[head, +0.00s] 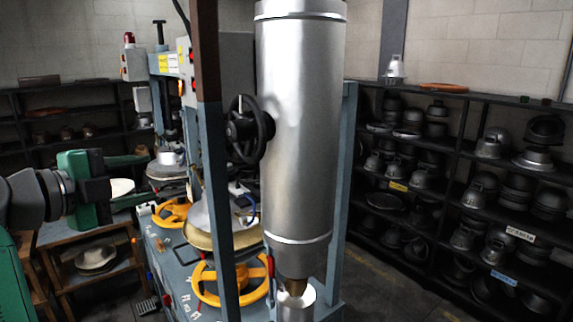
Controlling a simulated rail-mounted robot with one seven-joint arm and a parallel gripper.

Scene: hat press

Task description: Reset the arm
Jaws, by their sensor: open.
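My gripper (140,180) is at the left of the head view, at the end of my dark grey and green arm. Its green body faces right, and its two fingers are apart. A large silver cylinder (300,120) fills the middle and hides part of the press.
Yellow handwheels (232,283) stick out low on the press, and a black handwheel (248,128) sits beside the cylinder. A wooden stand (95,238) is below my gripper. Black shelves with metal hat moulds (490,145) line the right wall. Dark floor (375,285) is open before them.

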